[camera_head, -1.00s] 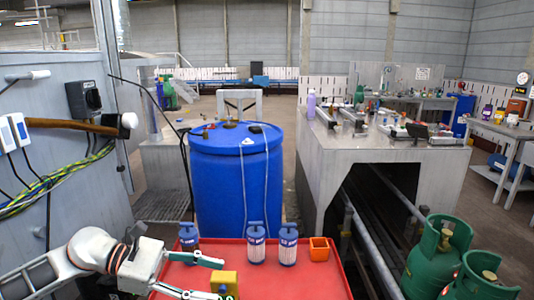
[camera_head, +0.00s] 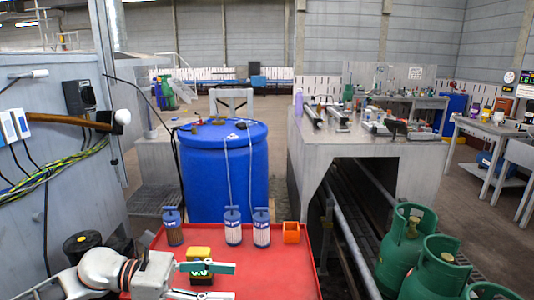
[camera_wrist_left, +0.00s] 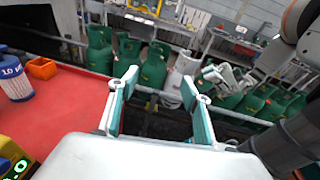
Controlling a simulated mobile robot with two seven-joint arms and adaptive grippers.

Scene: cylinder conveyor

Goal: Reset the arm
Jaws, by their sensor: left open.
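My left arm comes in from the lower left in the head view. Its gripper (camera_head: 215,281) is open and empty over the front left of the red table (camera_head: 290,268). In the left wrist view its two green-padded fingers (camera_wrist_left: 160,105) stand wide apart with nothing between them. The fingers point past the red table's edge toward green gas cylinders. A yellow device (camera_head: 199,266) with a green display is just behind the upper finger in the head view. It also shows at the lower left of the wrist view (camera_wrist_left: 12,158).
Blue-and-white cylinders (camera_head: 233,226) and an orange box (camera_head: 291,232) stand along the table's back. A blue barrel (camera_head: 225,175) is behind it. Green gas cylinders (camera_head: 405,240) stand to the right. A grey panel (camera_head: 60,150) with cables rises at the left.

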